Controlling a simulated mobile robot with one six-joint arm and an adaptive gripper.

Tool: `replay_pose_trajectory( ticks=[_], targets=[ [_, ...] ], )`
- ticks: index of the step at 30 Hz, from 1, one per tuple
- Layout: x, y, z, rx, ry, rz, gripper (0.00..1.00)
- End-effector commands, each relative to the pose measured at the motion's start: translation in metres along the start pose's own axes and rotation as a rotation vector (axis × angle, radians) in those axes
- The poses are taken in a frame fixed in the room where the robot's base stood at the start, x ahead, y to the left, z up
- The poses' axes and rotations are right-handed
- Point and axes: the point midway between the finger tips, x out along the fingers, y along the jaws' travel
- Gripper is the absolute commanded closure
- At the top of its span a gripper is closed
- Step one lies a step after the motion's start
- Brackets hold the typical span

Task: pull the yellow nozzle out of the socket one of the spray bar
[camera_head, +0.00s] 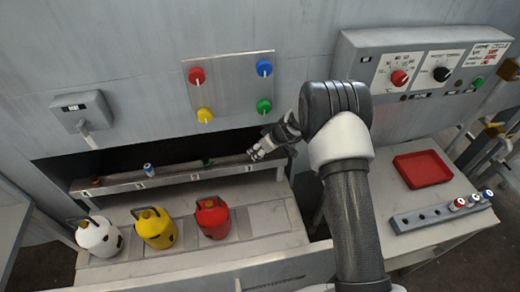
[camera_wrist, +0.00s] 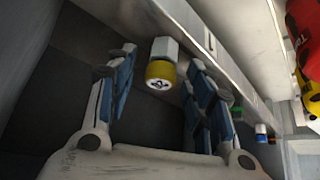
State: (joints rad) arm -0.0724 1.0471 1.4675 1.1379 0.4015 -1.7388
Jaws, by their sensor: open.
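The yellow nozzle (camera_wrist: 159,74) shows in the wrist view with a pale block-shaped body behind it, beside the spray bar. It sits between the two blue-padded fingers of my gripper (camera_wrist: 162,62), with a visible gap on each side. The gripper is open. In the head view my gripper (camera_head: 257,152) is over the right end of the spray bar (camera_head: 172,182), near the label that seems to read 1. The yellow nozzle cannot be made out there. A green nozzle (camera_head: 207,162), a blue-and-white nozzle (camera_head: 148,169) and a reddish-brown nozzle (camera_head: 97,181) stand farther left along the bar.
White (camera_head: 99,238), yellow (camera_head: 155,230) and red (camera_head: 212,219) canisters stand in front of the bar. A knob panel (camera_head: 228,88) is on the wall above. At right are a red tray (camera_head: 422,169) and a grey rack (camera_head: 420,216) holding nozzles at its right end.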

Motion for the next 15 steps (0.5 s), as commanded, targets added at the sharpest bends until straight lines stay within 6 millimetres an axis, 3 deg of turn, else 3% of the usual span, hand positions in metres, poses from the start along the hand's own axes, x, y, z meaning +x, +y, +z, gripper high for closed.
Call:
replay_pose_trajectory(
  ticks=[11, 15],
  targets=[
    [0.0053, 0.0001, -0.0002, 0.000, 0.000, 0.000, 0.52],
    [0.0051, 0.0001, -0.0002, 0.001, 0.000, 0.000, 0.61]
  ],
)
